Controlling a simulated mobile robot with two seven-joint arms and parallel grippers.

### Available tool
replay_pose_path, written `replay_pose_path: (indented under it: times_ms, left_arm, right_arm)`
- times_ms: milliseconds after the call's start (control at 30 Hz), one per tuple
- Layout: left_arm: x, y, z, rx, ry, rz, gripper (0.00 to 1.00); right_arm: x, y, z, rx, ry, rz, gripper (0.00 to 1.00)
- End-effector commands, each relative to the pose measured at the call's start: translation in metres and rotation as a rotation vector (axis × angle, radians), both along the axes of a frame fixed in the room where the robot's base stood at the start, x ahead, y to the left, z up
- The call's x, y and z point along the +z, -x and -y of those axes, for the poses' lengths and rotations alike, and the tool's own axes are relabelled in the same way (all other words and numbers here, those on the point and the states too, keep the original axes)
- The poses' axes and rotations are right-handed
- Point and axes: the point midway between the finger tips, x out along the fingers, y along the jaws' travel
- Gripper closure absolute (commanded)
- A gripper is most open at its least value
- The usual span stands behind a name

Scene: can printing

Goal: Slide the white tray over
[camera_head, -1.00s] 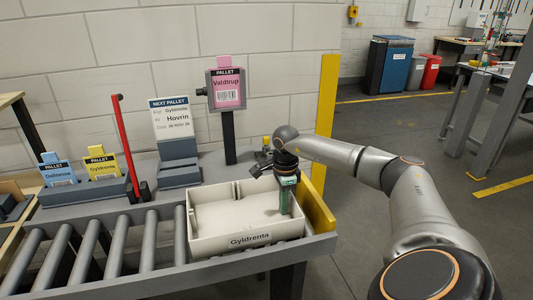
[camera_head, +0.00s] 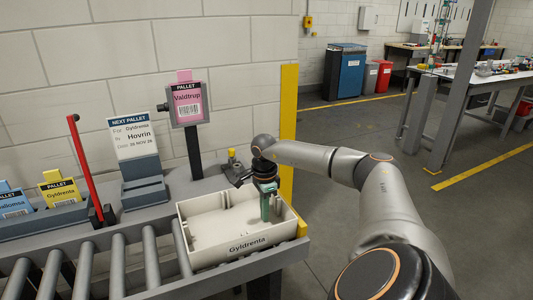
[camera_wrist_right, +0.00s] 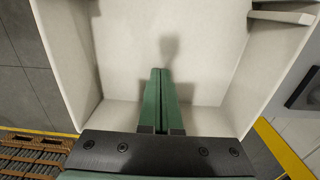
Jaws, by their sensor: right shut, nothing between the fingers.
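The white tray (camera_head: 190,228), labelled Gyldrenta, sits at the right end of the roller conveyor. It looks empty apart from my gripper. My right gripper (camera_head: 266,220) points down inside the tray, nearer its right wall. Its green fingers (camera_wrist_right: 160,75) are shut together with nothing between them. In the right wrist view the tray's pale floor (camera_wrist_right: 130,30) and side walls surround the fingers. I cannot tell whether the fingertips touch the floor or a wall. My left gripper is not in view.
Bare rollers (camera_head: 118,265) run left of the tray. A yellow stop (camera_head: 301,228) shows at the tray's right corner. Behind stand the pink Valdtrup pallet sign (camera_head: 187,103), the Hovrin card holder (camera_head: 135,135), a red lever (camera_head: 82,165) and a yellow Gyldrenta card (camera_head: 62,193).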

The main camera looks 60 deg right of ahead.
Motion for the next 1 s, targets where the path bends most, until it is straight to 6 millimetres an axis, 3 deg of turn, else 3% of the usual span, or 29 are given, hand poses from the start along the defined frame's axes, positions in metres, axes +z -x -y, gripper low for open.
replay_pose_path:
  times_ms: [67, 300, 500, 700, 1000]
  left_arm:
    - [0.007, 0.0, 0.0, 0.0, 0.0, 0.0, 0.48]
    - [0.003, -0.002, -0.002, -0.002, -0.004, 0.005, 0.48]
    - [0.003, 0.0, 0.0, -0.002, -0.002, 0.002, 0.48]
    - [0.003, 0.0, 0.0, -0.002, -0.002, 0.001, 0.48]
    - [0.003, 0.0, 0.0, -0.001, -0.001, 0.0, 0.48]
  right_arm:
    - [0.003, -0.001, -0.006, 0.0, -0.001, 0.0, 1.0]
    - [0.059, -0.002, -0.005, -0.004, 0.0, 0.006, 1.0]
    - [0.09, -0.002, -0.005, -0.003, 0.0, 0.004, 1.0]
    - [0.1, -0.001, -0.005, -0.003, 0.001, 0.001, 1.0]
    - [0.1, -0.001, -0.005, -0.003, 0.0, 0.0, 1.0]
